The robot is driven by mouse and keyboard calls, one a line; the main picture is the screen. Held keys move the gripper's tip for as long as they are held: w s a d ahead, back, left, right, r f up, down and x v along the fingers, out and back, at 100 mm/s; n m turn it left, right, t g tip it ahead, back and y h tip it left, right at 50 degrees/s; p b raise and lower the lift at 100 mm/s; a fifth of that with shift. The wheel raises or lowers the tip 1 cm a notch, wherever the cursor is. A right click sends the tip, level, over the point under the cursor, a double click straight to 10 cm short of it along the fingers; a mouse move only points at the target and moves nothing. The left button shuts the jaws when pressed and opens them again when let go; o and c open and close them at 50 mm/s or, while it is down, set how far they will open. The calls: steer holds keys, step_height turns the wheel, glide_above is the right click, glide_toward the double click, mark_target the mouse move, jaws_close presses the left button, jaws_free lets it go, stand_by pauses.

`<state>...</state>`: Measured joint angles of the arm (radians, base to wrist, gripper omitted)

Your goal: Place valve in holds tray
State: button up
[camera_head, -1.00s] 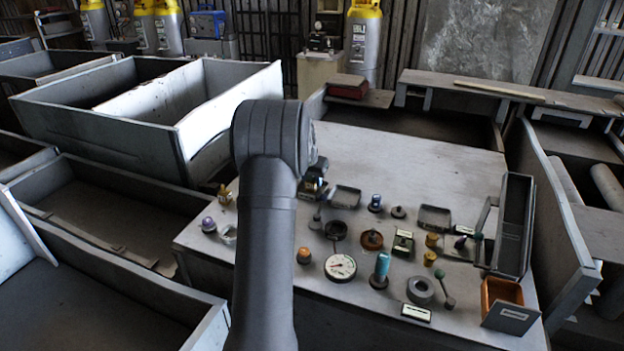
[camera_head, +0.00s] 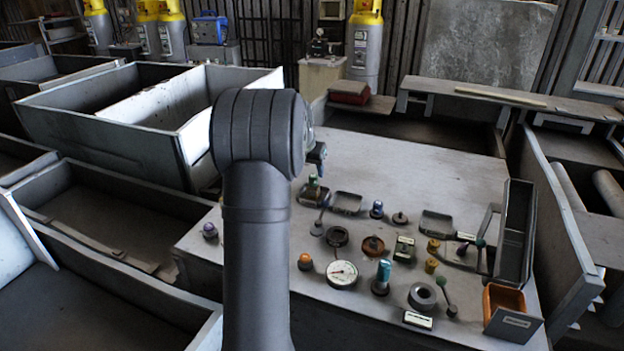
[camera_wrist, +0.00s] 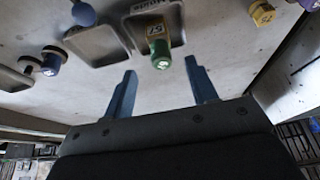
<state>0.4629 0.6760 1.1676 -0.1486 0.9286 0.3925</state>
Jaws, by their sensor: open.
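What looks like the valve, a small brass-yellow body with a green top and a pale tag, shows in the wrist view (camera_wrist: 158,48) and the head view (camera_head: 313,187). It stands in or on a small grey tray (camera_wrist: 180,15), whose lettering I cannot fully read; I cannot tell for sure that this is the holds tray. My gripper (camera_wrist: 160,68) is open, with nothing between its two blue-grey fingers. The valve is beyond the fingertips and apart from them. In the head view my wrist hides most of the gripper.
Two more shallow grey trays (camera_head: 347,203) (camera_head: 437,222) lie on the bench (camera_head: 400,155). Around them are knobs, a round gauge (camera_head: 342,273), a grey ring (camera_head: 422,296) and an orange bin (camera_head: 504,298). A tall grey box (camera_head: 515,235) stands at right. The rear of the bench is clear.

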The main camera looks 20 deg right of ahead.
mark_target(314, 175)
steer(key=shift+v, duration=1.6)
steer(key=shift+f, duration=0.1)
steer(key=x, duration=1.2)
steer(key=shift+r, duration=1.95)
steer(key=shift+f, duration=0.1)
steer(key=shift+f, duration=1.5)
steer(key=v, duration=0.9)
steer(key=shift+r, duration=0.3)
